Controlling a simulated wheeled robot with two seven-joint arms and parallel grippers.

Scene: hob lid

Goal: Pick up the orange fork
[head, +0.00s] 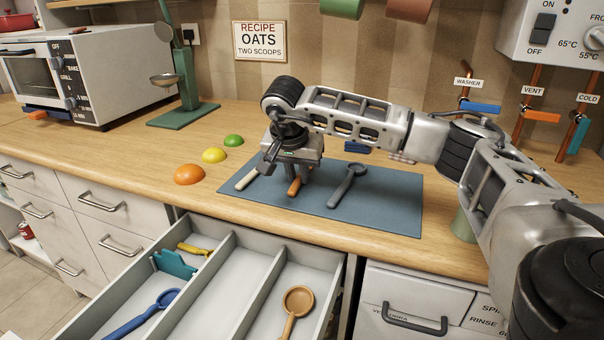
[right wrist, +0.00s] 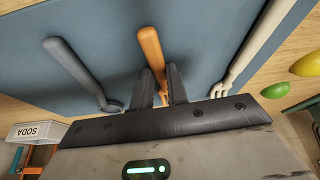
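The orange fork (head: 294,187) lies on the blue-grey mat (head: 395,205) on the counter, its handle pointing toward the drawer. In the right wrist view its handle (right wrist: 150,48) shows beyond the fingers, and its other end is mostly hidden by the gripper. My right gripper (head: 293,178) reaches down over the fork, with one finger on each side. In the right wrist view its fingers (right wrist: 160,85) are close together with the fork between them, and they look shut on it. No lift off the mat is visible. My left gripper is not in view.
A grey spoon (head: 347,185) lies right of the fork, and a cream-handled utensil (head: 246,179) lies left. The open drawer (head: 225,262) below holds several utensils. Orange, yellow and green domes (head: 189,174) sit left of the mat. A scale (head: 183,115) stands farther back.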

